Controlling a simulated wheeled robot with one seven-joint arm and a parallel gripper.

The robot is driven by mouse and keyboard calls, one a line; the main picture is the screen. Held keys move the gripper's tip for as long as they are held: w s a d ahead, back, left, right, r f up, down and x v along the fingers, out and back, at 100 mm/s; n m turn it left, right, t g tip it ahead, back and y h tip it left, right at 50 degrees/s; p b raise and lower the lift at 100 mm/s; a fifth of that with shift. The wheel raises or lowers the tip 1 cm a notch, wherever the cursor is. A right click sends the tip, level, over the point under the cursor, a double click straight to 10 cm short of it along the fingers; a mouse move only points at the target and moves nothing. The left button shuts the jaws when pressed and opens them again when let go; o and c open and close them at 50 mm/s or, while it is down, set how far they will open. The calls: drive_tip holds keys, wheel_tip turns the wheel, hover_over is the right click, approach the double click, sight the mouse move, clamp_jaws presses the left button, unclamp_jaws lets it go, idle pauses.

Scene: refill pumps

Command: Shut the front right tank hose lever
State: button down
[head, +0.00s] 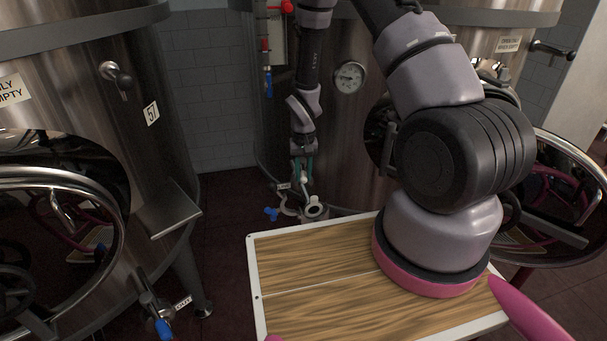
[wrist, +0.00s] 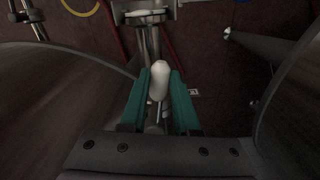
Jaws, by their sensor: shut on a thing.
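My gripper (head: 302,176) is low in front of the steel tank in the middle of the head view (head: 335,140). Its teal fingers are shut on a white lever handle (wrist: 159,76), which lies between them in the wrist view. In the head view the lever's white tip (head: 304,182) shows small below the fingers. Pale round hose fittings (head: 315,208) sit just below the gripper. The joint of the lever is mostly hidden, so its exact angle is hard to tell.
A blue-handled valve (head: 271,213) is left of the fittings. Another tank (head: 90,110) with an open round hatch stands at left, with a blue valve handle (head: 163,328) below. My wood-topped base fills the lower middle. Dark floor (head: 225,235) is free between the tanks.

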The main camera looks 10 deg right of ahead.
idle(0.4)
drive_tip(key=a+m, duration=0.1)
drive_tip(key=m, duration=0.1)
drive_tip(key=w+a+m, duration=0.1)
drive_tip(key=a+m, duration=0.1)
drive_tip(key=shift+w+a, duration=0.15)
drive_tip(key=shift+a, duration=0.05)
drive_tip(key=c, duration=0.6)
unclamp_jaws()
drive_tip(key=shift+c, duration=0.2)
